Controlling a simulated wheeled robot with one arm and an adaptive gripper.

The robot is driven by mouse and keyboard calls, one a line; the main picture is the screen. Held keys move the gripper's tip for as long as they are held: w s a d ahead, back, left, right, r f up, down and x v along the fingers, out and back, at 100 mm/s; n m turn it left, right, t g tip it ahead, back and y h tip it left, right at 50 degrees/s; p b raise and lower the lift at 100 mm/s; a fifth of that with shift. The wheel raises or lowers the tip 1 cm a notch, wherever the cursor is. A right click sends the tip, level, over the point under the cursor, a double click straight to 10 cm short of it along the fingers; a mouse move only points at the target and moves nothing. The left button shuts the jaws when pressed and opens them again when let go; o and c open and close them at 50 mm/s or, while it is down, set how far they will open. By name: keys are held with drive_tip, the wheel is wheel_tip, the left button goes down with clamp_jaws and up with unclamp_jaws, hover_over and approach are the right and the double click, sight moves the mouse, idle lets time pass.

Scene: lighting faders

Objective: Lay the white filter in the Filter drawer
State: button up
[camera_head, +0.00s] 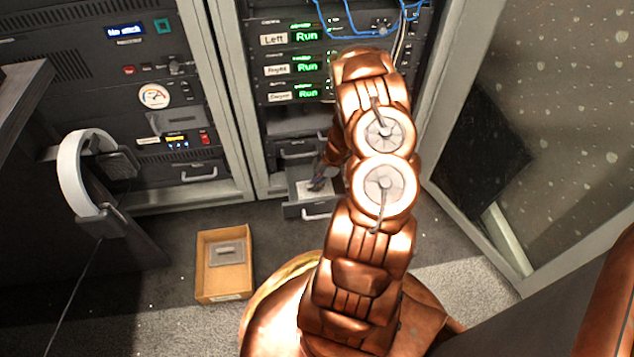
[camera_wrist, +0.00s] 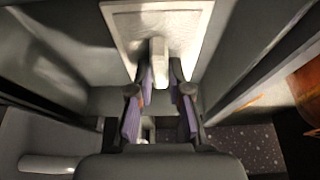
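The white filter (camera_wrist: 118,22) is a flat square plate with a raised tab in its middle. In the wrist view it lies at the far end of the open Filter drawer (camera_wrist: 75,75). My gripper (camera_wrist: 160,74) has its purple-padded fingers close together on both sides of the tab, and appears shut on it. In the head view the filter (camera_head: 306,190) shows as a pale patch inside the pulled-out drawer (camera_head: 292,211), low in the middle rack. My gripper (camera_head: 318,184) is down in that drawer, partly hidden by my arm. Whether the filter rests on the drawer floor is unclear.
A cardboard tray (camera_head: 203,283) with a grey plate (camera_head: 228,252) lies on the floor left of my base. A closed drawer (camera_head: 190,174) is in the left rack. Headphones (camera_head: 75,180) hang at the left. A speckled panel (camera_head: 560,130) stands at the right.

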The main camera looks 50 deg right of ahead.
drive_tip(key=o, duration=0.4)
drive_tip(key=shift+c, duration=0.2)
drive_tip(key=shift+r, duration=0.15)
drive_tip(key=p+v, duration=0.4)
drive_tip(key=v, duration=0.8)
drive_tip(key=shift+p, duration=0.4)
